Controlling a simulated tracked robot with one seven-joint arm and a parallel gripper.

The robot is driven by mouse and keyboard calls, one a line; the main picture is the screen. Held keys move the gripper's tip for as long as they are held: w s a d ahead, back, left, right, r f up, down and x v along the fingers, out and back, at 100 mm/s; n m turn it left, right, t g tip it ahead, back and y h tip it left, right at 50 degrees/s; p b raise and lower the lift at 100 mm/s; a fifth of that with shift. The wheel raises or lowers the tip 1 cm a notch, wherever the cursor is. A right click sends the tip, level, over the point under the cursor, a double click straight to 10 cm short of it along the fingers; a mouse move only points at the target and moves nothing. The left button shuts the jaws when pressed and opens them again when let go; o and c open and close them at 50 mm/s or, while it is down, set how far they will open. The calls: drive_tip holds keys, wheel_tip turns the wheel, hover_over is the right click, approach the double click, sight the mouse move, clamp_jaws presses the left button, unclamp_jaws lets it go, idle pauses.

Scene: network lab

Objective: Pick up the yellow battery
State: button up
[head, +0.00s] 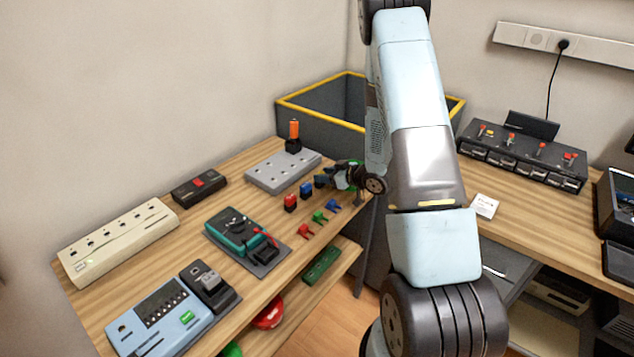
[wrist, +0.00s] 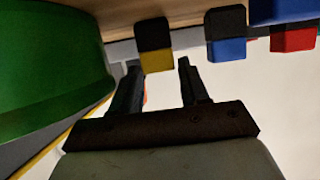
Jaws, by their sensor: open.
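The yellow battery (wrist: 157,61), a small block with a black part and a yellow part, shows in the wrist view straight ahead of my gripper (wrist: 159,68). The two fingers are apart, one to each side of the battery's yellow end in the picture. I cannot tell whether they touch it. In the head view my gripper (head: 322,181) is low over the right edge of the left bench, beside the blue battery (head: 306,189). The yellow battery is hidden there behind my gripper.
A red battery (head: 290,202) stands left of the blue one. Small coloured clips (head: 320,217) lie in front. A large green object (wrist: 45,75) is close on the left in the wrist view. A grey socket block (head: 283,172) and dark yellow-rimmed bin (head: 330,103) are behind.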

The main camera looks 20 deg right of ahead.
drive_tip(key=shift+w+a+f, duration=0.2)
drive_tip(key=shift+w+a, duration=0.05)
drive_tip(key=shift+w, duration=0.1)
drive_tip(key=shift+c, duration=0.3)
drive_tip(key=c, duration=0.7)
drive_tip(key=shift+r, duration=0.1)
